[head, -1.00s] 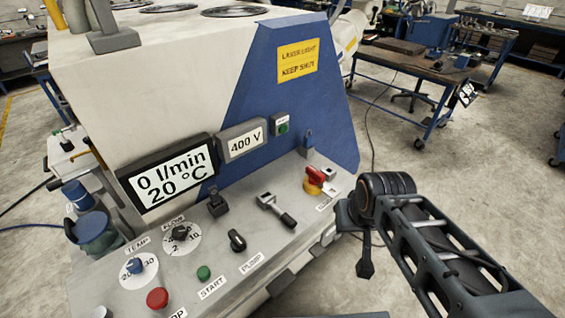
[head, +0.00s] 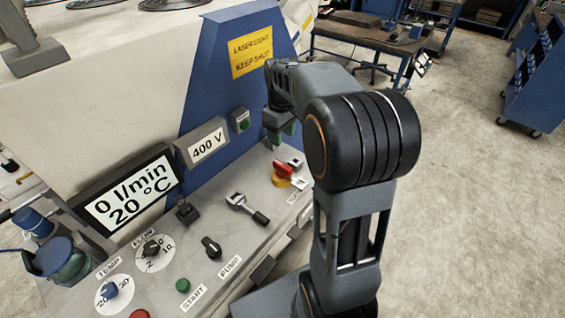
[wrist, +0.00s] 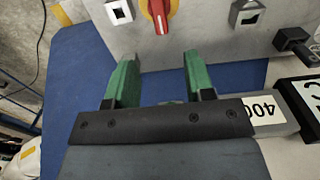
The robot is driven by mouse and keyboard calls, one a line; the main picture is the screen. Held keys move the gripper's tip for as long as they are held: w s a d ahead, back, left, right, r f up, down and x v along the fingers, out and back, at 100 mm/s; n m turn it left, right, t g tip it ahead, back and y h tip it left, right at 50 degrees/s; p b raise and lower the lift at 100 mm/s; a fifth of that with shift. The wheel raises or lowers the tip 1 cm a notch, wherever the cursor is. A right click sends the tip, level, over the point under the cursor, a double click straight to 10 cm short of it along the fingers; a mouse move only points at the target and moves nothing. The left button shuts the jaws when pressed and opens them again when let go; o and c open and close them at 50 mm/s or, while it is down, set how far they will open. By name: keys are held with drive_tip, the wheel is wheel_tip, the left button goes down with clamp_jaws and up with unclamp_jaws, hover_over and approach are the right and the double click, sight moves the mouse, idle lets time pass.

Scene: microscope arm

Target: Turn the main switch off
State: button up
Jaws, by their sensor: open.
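The main switch is a red handle on a round yellow disc (head: 282,171), at the right end of the grey console. In the wrist view its red handle (wrist: 159,14) points down the picture, and the top of the disc is cut off. My gripper (wrist: 158,65) is open and empty, with green fingers spread to either side of the handle's line. The fingertips look short of the handle. In the head view my gripper (head: 281,136) hangs just above and behind the switch, partly hidden by my wrist.
A black-handled lever (head: 246,208), a pump knob (head: 211,247) and a green start button (head: 183,285) are on the console. Open floor lies right.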

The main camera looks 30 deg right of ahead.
sight(282, 164)
wheel_tip(282, 164, down, 13)
drive_tip(key=shift+f+p, duration=0.15)
drive_tip(key=shift+p, duration=0.4)
clamp_jaws()
idle(0.4)
